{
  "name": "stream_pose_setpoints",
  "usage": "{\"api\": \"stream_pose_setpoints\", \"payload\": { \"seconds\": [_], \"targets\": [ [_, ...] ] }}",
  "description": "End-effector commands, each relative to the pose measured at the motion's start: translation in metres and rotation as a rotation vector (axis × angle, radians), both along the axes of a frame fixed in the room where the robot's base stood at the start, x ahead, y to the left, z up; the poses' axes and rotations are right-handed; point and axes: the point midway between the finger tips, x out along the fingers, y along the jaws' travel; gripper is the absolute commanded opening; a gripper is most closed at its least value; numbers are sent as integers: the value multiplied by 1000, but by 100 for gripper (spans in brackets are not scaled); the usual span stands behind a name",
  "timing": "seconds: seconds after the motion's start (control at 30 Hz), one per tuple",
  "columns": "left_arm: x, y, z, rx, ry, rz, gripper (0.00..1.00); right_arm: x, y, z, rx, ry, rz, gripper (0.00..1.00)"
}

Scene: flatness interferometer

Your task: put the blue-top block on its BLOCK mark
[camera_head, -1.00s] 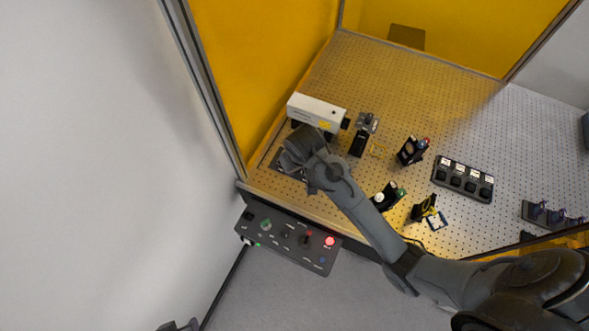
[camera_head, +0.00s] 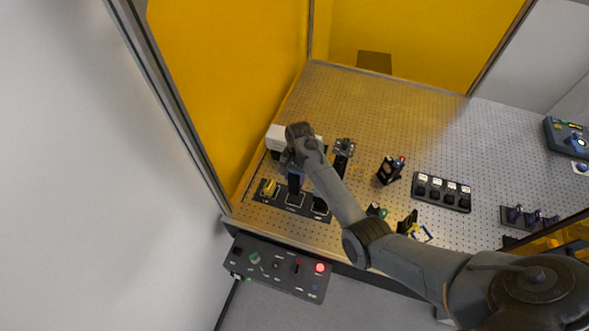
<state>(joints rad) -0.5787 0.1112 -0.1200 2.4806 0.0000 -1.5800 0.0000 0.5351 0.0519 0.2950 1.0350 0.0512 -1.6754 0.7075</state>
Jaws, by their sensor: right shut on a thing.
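My right gripper (camera_head: 292,164) is above the left end of the perforated table, in front of the white instrument box (camera_head: 275,137). Its fingers are largely hidden by my wrist. A dark bluish block (camera_head: 295,184), apparently the blue-top block, hangs below it; its top is hidden. Below is a black plate (camera_head: 282,196) with several pale-outlined places. A yellow piece (camera_head: 269,188) sits at its left place. The block overlaps the middle place in the picture; I cannot tell whether it touches. Labels are too small to read, so I cannot tell which mark is BLOCK. My left gripper is out of view.
A control panel (camera_head: 275,272) with a lit red button fronts the table. Optic mounts (camera_head: 391,169) (camera_head: 343,150) stand right of my gripper. A black rack (camera_head: 442,193) lies farther right. The table's back is clear; a yellow wall bounds the left.

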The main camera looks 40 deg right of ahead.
Motion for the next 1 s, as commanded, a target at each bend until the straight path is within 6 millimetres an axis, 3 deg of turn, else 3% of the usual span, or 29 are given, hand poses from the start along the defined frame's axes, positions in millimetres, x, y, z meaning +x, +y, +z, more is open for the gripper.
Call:
{"api": "stream_pose_setpoints", "payload": {
  "seconds": [0.47, 1.0],
  "targets": [
    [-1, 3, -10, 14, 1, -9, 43, 1, -1, -25, -1, -4, 2, 0],
    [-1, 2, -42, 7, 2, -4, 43, 1, -1, -60, -2, -4, 1, 0]
  ]
}}
